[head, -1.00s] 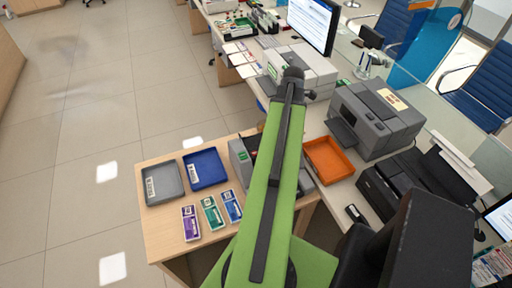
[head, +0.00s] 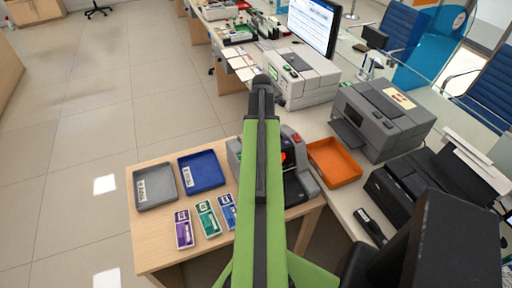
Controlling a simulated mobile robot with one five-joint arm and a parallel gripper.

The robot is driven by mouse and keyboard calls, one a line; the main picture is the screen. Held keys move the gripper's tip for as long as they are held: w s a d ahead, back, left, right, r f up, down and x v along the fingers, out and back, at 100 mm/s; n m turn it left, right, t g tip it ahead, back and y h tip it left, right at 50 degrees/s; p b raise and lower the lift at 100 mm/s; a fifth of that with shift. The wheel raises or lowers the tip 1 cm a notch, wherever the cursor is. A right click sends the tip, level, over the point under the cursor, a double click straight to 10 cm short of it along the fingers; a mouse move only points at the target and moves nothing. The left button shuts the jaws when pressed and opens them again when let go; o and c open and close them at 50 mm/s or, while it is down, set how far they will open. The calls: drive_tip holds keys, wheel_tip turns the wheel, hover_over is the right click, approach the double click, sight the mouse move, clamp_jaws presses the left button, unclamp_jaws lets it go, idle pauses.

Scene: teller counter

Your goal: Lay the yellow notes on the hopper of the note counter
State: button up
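The likely note counter is a dark grey machine (head: 300,178) with a small red-lit display, at the right end of the wooden side table. My green arm crosses in front of it and hides its left middle part, so I cannot make out its hopper clearly. I see no yellow notes; they may be hidden behind my arm. Purple notes (head: 184,229), green notes (head: 208,219) and blue notes (head: 228,210) lie in a row left of my arm. My gripper is not visible; only the upper arm and its far joint show.
A grey tray (head: 155,199) and a blue tray (head: 201,184) lie at the back of the wooden table (head: 150,243). An orange tray (head: 334,179) sits right of the machine. A grey printer-like machine (head: 383,140) and a light grey machine (head: 303,92) stand on the counter behind.

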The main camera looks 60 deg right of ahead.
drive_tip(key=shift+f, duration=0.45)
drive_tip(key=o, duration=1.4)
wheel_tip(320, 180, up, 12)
drive_tip(key=p, duration=1.2)
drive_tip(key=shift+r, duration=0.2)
